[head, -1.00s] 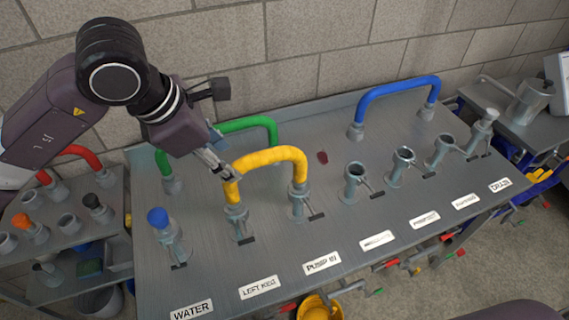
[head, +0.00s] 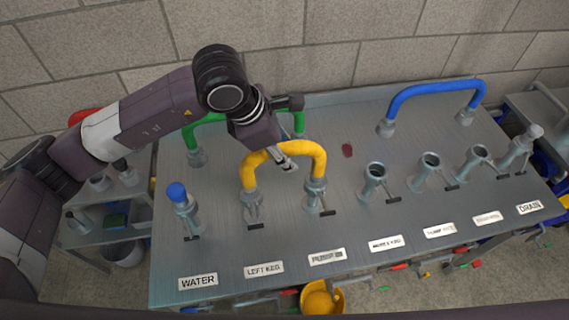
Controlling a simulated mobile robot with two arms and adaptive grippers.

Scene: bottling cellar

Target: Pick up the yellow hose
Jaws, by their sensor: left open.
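The yellow hose (head: 309,150) is a stiff arch on the steel table. Its two ends sit on the ports behind the LEFT KEG and PUMP IN labels. My left gripper (head: 284,160) comes from behind and above, with its fingertips close to the top of the arch. It is open; I cannot tell whether the fingers touch the hose. The gripper body hides part of the green hose behind. My right gripper is not in view.
A green hose (head: 205,119) and a blue hose (head: 436,87) stand at the table's back. A blue-capped port (head: 178,193) stands left, and several open ports stand right. A small dark red patch (head: 347,150) lies mid-table. A shelf unit (head: 104,213) is at left; a brick wall is behind.

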